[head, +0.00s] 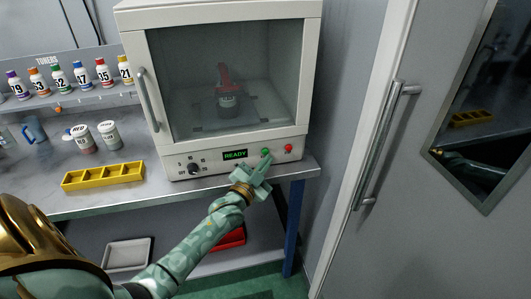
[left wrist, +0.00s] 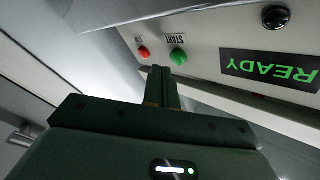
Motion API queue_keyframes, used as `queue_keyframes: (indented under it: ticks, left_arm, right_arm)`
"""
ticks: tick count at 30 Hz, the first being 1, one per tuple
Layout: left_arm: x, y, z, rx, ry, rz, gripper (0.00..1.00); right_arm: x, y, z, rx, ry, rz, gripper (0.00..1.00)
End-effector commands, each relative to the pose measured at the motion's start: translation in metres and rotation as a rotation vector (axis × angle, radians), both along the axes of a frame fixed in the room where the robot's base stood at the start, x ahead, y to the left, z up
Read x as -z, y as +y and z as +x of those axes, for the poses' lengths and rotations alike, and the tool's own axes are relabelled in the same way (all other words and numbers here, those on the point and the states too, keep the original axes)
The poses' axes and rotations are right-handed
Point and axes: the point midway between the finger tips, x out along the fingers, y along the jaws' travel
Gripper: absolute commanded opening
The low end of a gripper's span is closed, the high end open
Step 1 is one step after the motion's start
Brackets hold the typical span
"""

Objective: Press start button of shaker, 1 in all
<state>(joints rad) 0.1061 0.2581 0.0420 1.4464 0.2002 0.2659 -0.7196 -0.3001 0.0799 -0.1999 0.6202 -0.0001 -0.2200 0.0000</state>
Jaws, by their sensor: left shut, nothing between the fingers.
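The shaker (head: 225,80) is a white cabinet with a glass door on the bench. Its front panel has a display (head: 235,154) reading READY, a green start button (head: 265,152) and a red button (head: 288,148). Inside stands a dark container with a red top (head: 226,95). My left gripper (head: 264,163) is shut and empty, its tips just below the green button. In the left wrist view the shut fingers (left wrist: 162,72) point at the panel, close to the green button (left wrist: 178,57) marked START; I cannot tell whether they touch it. My right gripper is not in view.
A yellow divided tray (head: 103,177) and two jars (head: 108,134) stand on the bench to the left. Numbered toner bottles (head: 81,75) line a shelf behind. A grey door with a long handle (head: 385,145) is at the right.

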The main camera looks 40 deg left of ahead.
Motion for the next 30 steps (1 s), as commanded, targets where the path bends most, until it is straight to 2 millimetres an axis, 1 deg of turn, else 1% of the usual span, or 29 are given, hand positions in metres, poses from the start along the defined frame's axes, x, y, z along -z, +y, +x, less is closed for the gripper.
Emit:
queue_keyframes:
  ticks: [14, 24, 30]
  left_arm:
    - [0.0, 0.0, 0.0, 0.0, 0.0, 0.0, 0.0]
    - [-0.0002, 0.0064, 0.0054, 0.0, 0.0, 0.001, 0.0]
    - [-0.0003, 0.0065, 0.0055, 0.0, 0.0, 0.0, 0.0]
  right_arm:
    - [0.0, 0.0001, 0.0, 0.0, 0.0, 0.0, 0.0]
    - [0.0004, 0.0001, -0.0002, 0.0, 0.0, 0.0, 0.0]
    - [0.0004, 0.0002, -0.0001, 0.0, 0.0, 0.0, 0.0]
